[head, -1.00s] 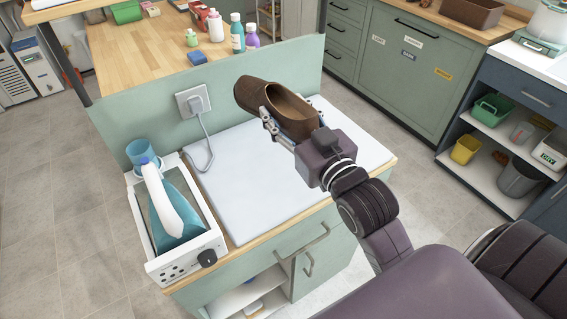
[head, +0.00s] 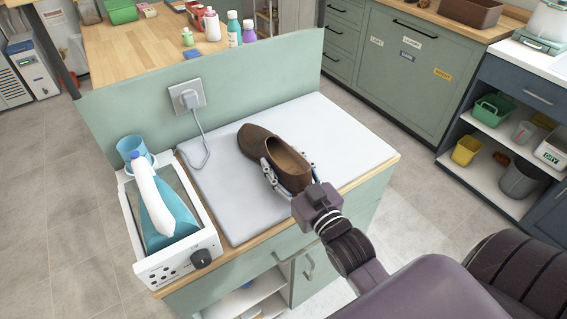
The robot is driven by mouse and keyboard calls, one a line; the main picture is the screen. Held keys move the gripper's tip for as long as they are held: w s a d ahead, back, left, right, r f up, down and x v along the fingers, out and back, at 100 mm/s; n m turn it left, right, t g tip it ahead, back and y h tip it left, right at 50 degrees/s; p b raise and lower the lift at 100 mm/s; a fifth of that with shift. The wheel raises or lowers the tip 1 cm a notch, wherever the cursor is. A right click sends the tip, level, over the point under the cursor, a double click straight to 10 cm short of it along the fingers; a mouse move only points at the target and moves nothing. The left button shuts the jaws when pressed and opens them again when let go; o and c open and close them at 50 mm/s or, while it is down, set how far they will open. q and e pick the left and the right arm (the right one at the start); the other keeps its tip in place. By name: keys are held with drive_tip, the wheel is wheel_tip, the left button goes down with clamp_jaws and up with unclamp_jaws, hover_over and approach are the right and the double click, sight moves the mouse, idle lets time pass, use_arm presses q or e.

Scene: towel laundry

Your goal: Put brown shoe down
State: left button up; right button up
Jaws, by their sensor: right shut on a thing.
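The brown shoe (head: 258,143) is in the middle of the head view, over the white-grey pad (head: 222,196) on the counter. Its toe points to the upper left and its opening faces up. My right gripper (head: 275,175) is shut on the shoe near its heel end, with fingers along its sides. The shoe is low over the pad; I cannot tell whether its sole touches it. The gripper hides part of the heel. My left gripper does not show.
A panel with a plugged socket (head: 187,97) rises behind. The pad's right part is clear.

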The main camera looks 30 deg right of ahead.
drive_tip(key=shift+f, duration=0.15)
drive_tip(key=o, duration=1)
drive_tip(key=shift+f, duration=0.2)
drive_tip(key=o, duration=0.5)
